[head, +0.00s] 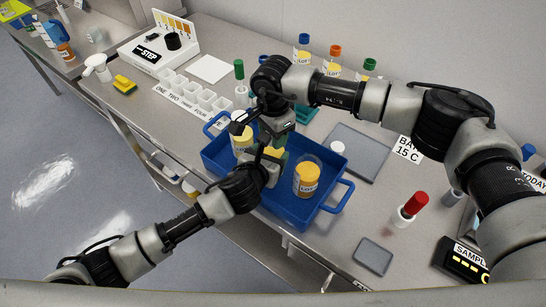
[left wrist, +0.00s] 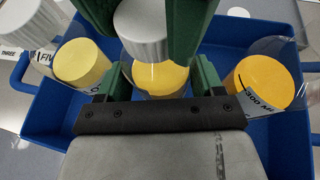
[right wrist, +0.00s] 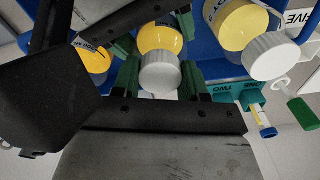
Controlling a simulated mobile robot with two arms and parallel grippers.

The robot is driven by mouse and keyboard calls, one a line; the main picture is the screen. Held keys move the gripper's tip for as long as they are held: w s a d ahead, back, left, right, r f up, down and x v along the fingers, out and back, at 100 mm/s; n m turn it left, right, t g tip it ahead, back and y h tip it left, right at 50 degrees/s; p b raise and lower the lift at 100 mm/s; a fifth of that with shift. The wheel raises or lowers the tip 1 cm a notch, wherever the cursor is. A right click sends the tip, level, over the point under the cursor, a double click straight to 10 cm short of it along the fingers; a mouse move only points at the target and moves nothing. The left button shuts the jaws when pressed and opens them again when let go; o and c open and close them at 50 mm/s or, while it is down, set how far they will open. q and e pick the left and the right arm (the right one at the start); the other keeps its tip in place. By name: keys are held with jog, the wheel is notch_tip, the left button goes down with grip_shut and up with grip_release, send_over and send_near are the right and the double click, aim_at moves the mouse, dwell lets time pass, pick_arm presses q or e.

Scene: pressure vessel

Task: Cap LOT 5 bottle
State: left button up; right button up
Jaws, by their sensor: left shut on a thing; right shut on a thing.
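The blue tray (head: 283,222) holds three bottles with yellow contents. My left gripper (head: 271,158) is shut on the middle bottle (left wrist: 160,78), whose label I cannot read. My right gripper (right wrist: 160,82) is shut on a white ribbed cap (right wrist: 160,78), which also shows in the left wrist view (left wrist: 142,32). The cap is right over the middle bottle's top; I cannot tell whether it touches the rim. The left bottle (head: 241,139) has a white cap (right wrist: 270,56) on it. The right bottle (head: 307,180) shows a clear top without a cap.
Another white cap (head: 337,147) lies by the tray's far right side. White labelled cups (head: 190,92) stand at the left. A red-topped tube (head: 412,206) stands at the right. Several bottles with coloured caps (head: 333,60) line the wall.

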jog(key=o, duration=1)
jog(key=shift+r, duration=2.3)
jog(key=shift+c, duration=0.2)
jog(key=shift+r+n, duration=1.7)
jog(key=shift+r, duration=0.05)
